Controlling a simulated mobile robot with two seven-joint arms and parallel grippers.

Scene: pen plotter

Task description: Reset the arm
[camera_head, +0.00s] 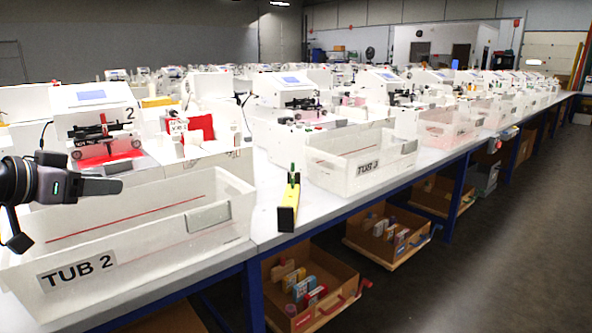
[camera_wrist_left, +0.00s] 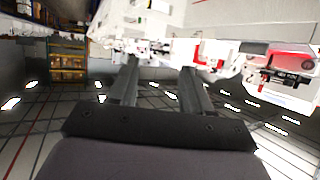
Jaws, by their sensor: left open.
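My left gripper (camera_head: 100,186) is at the left edge of the head view, above the clear tub marked TUB 2 (camera_head: 215,218). In the left wrist view its two fingers (camera_wrist_left: 160,95) are spread apart with nothing between them. In that view the white machines and the bench appear past the fingertips. A white pen plotter machine numbered 2 (camera_head: 95,112) stands behind TUB 2, with red light on its bed. My right gripper is not in view.
A yellow block with a green-tipped item (camera_head: 288,205) stands on the bench edge (camera_head: 262,232) between TUB 2 and the tub marked TUB 3 (camera_head: 345,160). Brown boxes of small items (camera_head: 318,310) sit on the lower shelf. The aisle floor (camera_head: 480,270) at right is clear.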

